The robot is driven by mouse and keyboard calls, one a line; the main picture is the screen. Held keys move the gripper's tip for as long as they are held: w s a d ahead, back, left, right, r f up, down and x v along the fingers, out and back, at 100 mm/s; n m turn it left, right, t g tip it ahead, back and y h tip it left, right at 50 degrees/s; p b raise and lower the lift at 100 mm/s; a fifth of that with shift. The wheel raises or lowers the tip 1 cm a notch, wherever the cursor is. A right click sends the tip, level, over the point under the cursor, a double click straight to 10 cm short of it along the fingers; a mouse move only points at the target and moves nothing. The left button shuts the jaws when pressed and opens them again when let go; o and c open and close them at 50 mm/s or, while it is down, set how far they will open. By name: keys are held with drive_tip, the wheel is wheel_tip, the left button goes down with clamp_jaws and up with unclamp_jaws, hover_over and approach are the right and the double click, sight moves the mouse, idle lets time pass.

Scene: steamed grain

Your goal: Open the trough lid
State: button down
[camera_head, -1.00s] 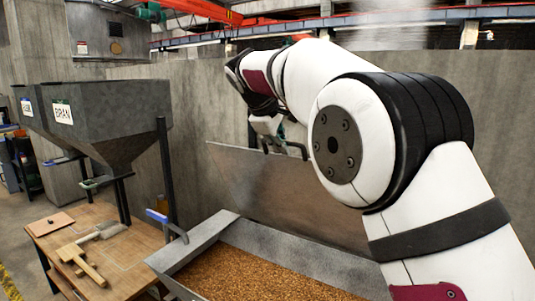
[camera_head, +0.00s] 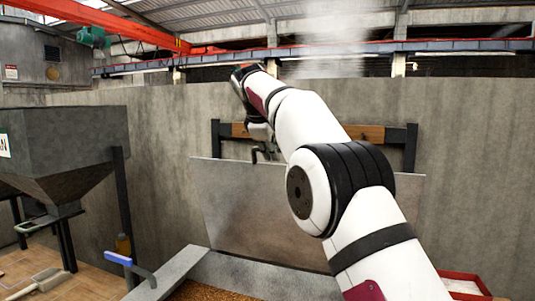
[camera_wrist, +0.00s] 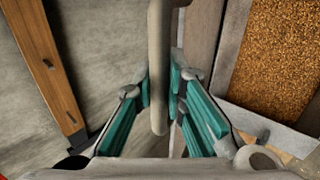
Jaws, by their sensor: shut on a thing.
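The trough lid (camera_head: 255,205) is a flat grey metal plate, raised and standing steeply at the back edge of the trough. Its handle (camera_head: 262,154) is a dark bar near the top edge. In the wrist view the handle (camera_wrist: 157,50) runs down between the teal fingers of my gripper (camera_wrist: 160,88). My gripper is shut on the handle. In the head view my gripper (camera_head: 262,138) is small and partly hidden by my wrist. The open trough (camera_head: 170,272) shows brown grain (camera_head: 203,291) inside, and the grain also shows in the wrist view (camera_wrist: 285,55).
A concrete wall (camera_head: 165,165) stands behind the lid, with a wooden beam (camera_head: 360,133) on dark posts close to it. A blue-handled lever (camera_head: 118,258) stands at the trough's left. A hopper (camera_head: 65,145) is at far left. A red crate (camera_head: 465,278) is at lower right.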

drive_tip(key=shift+r, duration=0.15)
drive_tip(key=c, duration=1.6)
unclamp_jaws()
drive_tip(key=v, duration=0.7)
drive_tip(key=shift+s, duration=0.15)
drive_tip(key=shift+r, duration=0.1)
